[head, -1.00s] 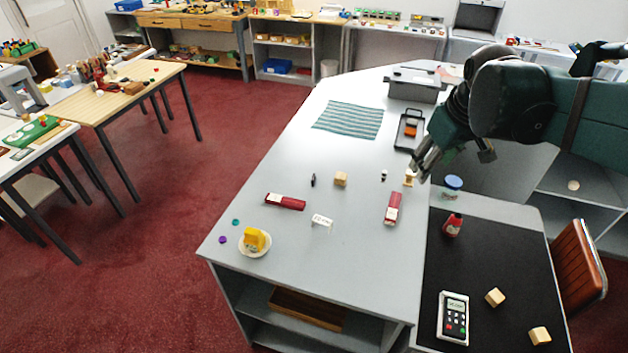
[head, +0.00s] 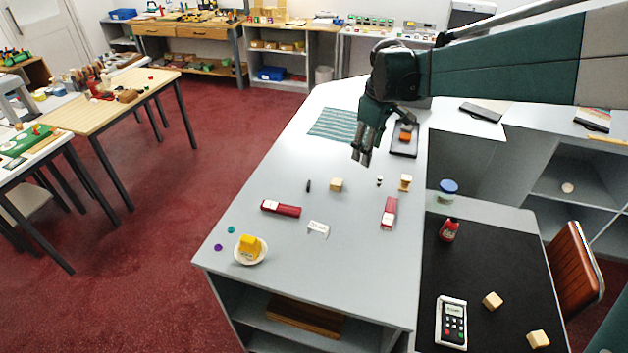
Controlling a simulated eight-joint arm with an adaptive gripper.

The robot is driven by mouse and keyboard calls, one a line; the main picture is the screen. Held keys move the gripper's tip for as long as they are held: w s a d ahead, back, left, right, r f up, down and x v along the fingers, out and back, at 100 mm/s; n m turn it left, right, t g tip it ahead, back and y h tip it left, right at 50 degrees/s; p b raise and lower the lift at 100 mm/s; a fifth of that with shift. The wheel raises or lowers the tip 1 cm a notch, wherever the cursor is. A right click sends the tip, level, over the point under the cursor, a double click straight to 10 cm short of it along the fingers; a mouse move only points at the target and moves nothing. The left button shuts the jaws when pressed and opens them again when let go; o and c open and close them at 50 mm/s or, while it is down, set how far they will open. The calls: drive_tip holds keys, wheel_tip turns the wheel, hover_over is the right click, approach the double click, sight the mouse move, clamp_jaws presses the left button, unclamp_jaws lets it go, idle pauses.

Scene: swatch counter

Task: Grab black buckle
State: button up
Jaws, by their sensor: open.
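A small dark upright piece (head: 308,186), which may be the black buckle, sits on the grey counter (head: 270,235) left of a wooden cube. It is too small to make out its shape. A tiny black-and-white item (head: 379,181) stands right of the cube. My gripper (head: 362,161) is open and empty, fingers pointing down, above the counter behind these small things. It is apart from all of them.
Near the small pieces are the wooden cube (head: 336,185), a wooden stamp-like piece (head: 405,183), two red-and-white boxes (head: 281,209) (head: 389,213) and a white card (head: 318,228). A bowl (head: 238,258) holds a yellow item. A striped cloth (head: 333,124) and black tray (head: 404,141) lie behind.

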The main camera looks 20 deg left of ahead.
drive_tip(key=w+a+f+n+g, duration=0.1)
drive_tip(key=w+a+f+n, duration=0.3)
drive_tip(key=a+f, duration=0.55)
drive_tip(key=n+g, duration=0.1)
drive_tip(key=n, duration=0.1)
hover_over(309, 183)
drive_tip(key=shift+h, duration=0.4)
wheel_tip(309, 183, down, 8)
drive_tip(key=shift+d+f, duration=0.1)
drive_tip(key=shift+d, duration=0.05)
drive_tip(key=shift+f, duration=1.3)
drive_tip(key=shift+s+f, duration=0.1)
drive_tip(key=shift+f, duration=2.5)
